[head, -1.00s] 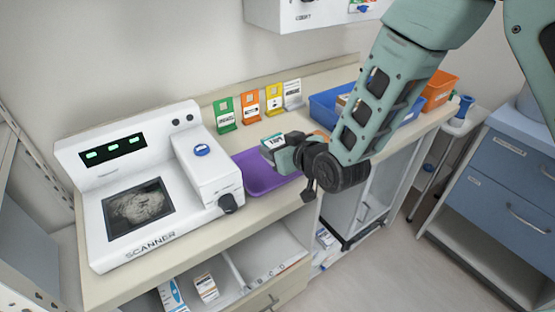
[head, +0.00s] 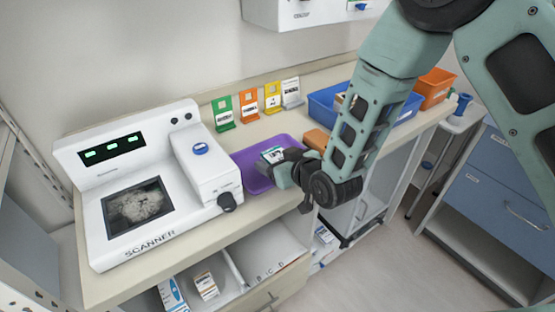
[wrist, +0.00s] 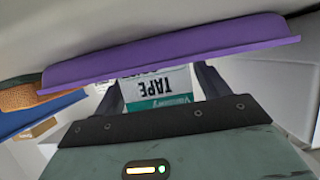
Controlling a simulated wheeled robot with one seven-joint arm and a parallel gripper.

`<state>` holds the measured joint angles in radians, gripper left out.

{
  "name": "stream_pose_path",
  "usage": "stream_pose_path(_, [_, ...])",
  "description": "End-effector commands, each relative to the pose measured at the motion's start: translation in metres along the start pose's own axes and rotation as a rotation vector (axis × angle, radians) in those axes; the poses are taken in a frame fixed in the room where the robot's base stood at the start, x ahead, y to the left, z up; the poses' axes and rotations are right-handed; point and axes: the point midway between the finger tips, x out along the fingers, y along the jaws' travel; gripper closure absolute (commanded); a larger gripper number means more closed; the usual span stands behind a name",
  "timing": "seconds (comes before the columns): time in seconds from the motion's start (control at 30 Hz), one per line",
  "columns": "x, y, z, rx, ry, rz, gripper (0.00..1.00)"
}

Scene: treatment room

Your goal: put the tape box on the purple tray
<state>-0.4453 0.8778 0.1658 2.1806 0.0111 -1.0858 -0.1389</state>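The purple tray (head: 252,180) lies on the counter to the right of the scanner. In the head view the box overlaps the tray's middle. In the wrist view the purple tray's edge (wrist: 170,58) crosses in front of the box's far end. I cannot tell whether box and tray touch.
The white scanner (head: 150,200) stands left of the tray. Several coloured card stands (head: 249,105) line up behind it. An orange-brown block (head: 316,139) and a blue bin (head: 325,106) are to the right. An open drawer (head: 255,255) is below the counter front.

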Motion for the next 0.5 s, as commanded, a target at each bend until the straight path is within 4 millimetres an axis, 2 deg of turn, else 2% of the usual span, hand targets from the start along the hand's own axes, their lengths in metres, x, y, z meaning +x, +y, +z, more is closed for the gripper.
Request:
stream_pose_path(0.27, [-0.002, 0.000, -0.005, 0.000, 0.000, 0.000, 0.26])
stream_pose_path(0.37, [-0.014, 0.000, -0.003, 0.000, 0.001, 0.000, 0.26])
stream_pose_path(0.5, [-0.042, 0.000, -0.002, 0.000, 0.001, 0.000, 0.26])
